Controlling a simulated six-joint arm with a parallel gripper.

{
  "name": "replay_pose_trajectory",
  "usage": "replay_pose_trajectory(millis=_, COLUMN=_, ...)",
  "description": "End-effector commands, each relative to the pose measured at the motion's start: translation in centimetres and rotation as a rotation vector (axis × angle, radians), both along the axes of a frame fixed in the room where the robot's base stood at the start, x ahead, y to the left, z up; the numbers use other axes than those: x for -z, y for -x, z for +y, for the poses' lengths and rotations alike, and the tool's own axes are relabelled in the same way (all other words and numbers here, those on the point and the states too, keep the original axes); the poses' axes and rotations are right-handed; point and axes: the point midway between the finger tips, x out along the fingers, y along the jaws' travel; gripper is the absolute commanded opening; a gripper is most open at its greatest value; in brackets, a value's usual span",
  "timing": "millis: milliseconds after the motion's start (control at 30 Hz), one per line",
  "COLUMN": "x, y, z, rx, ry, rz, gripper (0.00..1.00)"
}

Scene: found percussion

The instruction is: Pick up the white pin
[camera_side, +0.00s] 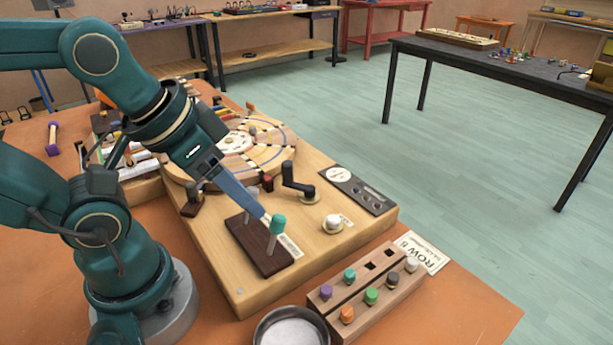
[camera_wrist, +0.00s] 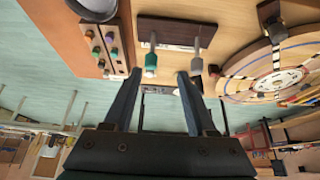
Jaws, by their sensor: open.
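The white pin (camera_side: 411,264) stands upright at the far right end of the front row of a wooden pin rack (camera_side: 385,298). In the wrist view the rack (camera_wrist: 122,60) is at upper left, and its pins are too small to tell the white one surely. My gripper (camera_side: 264,216) is open with nothing between its fingers, above the wooden board and well left of the white pin. Its two fingers show in the wrist view (camera_wrist: 159,75). Its tips are close to a teal-topped lever (camera_side: 278,225) on a dark base; I cannot tell whether they touch.
The rack also holds purple, teal, orange, green and black pins and has two empty square holes. A metal bowl (camera_side: 262,325) stands at its left end. The board carries a white knob (camera_side: 333,223), a black crank (camera_side: 297,184) and a round wheel (camera_side: 275,140). A label card (camera_side: 425,252) lies behind the rack.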

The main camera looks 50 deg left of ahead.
Motion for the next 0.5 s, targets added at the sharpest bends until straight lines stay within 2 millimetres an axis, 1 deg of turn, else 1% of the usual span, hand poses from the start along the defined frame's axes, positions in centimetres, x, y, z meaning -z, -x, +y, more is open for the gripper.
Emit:
replay_pose_trajectory(millis=200, x=0.0, y=0.0, z=0.0, rx=0.001, ry=0.000, rz=0.001, gripper=0.57)
replay_pose_trajectory(millis=333, x=0.0, y=0.0, z=0.0, rx=-0.043, ry=0.021, rz=0.000, gripper=0.57)
replay_pose_trajectory(millis=367, x=-0.2, y=-0.1, z=0.1, rx=-0.064, ry=0.027, rz=-0.007, gripper=0.57)
replay_pose_trajectory(millis=433, x=-1.4, y=-1.0, z=0.4, rx=-0.127, ry=0.047, rz=-0.046, gripper=0.57)
replay_pose_trajectory(millis=500, x=-2.6, y=-2.3, z=0.7, rx=-0.189, ry=0.068, rz=-0.070, gripper=0.57)
